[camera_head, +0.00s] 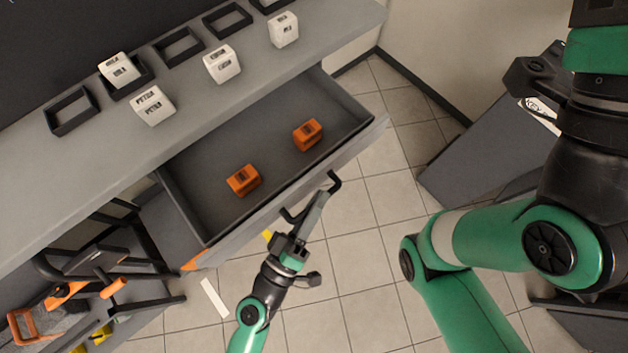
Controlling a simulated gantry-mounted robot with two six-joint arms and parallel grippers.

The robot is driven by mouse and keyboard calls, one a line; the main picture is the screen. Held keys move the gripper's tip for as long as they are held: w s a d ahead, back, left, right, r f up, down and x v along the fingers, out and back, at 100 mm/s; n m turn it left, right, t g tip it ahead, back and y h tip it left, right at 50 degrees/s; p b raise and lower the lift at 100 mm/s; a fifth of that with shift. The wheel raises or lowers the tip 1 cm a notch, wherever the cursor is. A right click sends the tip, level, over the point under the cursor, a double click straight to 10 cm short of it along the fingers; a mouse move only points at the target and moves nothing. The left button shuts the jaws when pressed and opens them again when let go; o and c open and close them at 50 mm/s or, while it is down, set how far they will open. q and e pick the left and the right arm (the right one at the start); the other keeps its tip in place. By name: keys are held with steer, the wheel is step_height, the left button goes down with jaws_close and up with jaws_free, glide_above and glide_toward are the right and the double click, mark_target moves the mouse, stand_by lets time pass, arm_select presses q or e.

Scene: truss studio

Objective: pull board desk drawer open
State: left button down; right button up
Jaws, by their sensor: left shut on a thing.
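The desk drawer (215,190) stands pulled out from under the grey desk top (225,98), and its grey inside shows. Two orange blocks lie in it, one (243,180) near the middle and one (307,134) toward the right end. A dark bar handle (333,183) sits on the drawer's front. My left gripper (311,208) is at this handle, shut on it, with its arm coming up from the bottom. The fingertips partly hide the handle's middle. My right arm fills the right side, and its gripper is not clearly in view.
White labelled blocks (222,64) and black square frames (180,47) stand on the desk top. A grey cabinet (483,139) stands at the right. A rack with orange-handled tools (66,294) is at the lower left. Tiled floor (365,255) lies open before the drawer.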

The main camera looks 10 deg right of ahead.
arm_select(q)
steer(key=c, duration=1.1)
jaws_free()
steer(key=shift+s+a+f, duration=0.25)
steer(key=shift+s+a, duration=0.1)
steer(key=b+v, duration=0.4)
steer(key=v, duration=0.6)
steer(key=shift+s+a, duration=0.2)
steer(key=shift+s, duration=0.05)
